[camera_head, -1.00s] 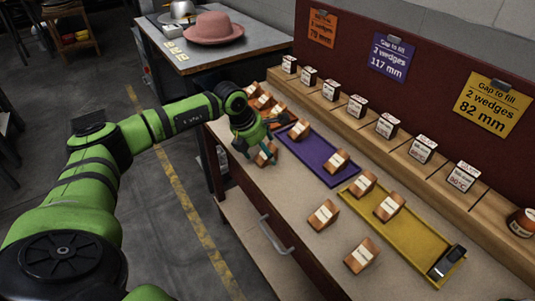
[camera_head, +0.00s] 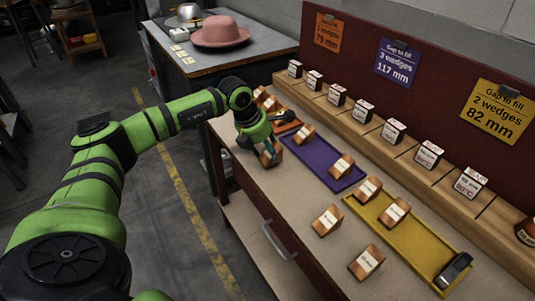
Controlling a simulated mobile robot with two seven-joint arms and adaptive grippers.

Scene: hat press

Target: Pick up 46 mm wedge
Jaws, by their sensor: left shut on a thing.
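My left gripper (camera_head: 266,147) is at the near edge of the bench, left of the purple tray. It is shut on a wooden wedge (camera_head: 271,158) with a pale label; the fingers hide part of it. I cannot tell whether the wedge is clear of the bench top. Other wedges lie loose in front of the yellow tray, one at its side (camera_head: 327,221) and one nearer me (camera_head: 367,262). The wedges' size labels are too small to read. My right gripper is not in view.
The purple tray (camera_head: 318,163) and yellow tray (camera_head: 418,239) each hold wedges; the yellow one also holds a dark device (camera_head: 454,270). An orange tray (camera_head: 287,126) lies partly behind my gripper. A wooden rack (camera_head: 377,137) of labelled blocks runs along the back.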

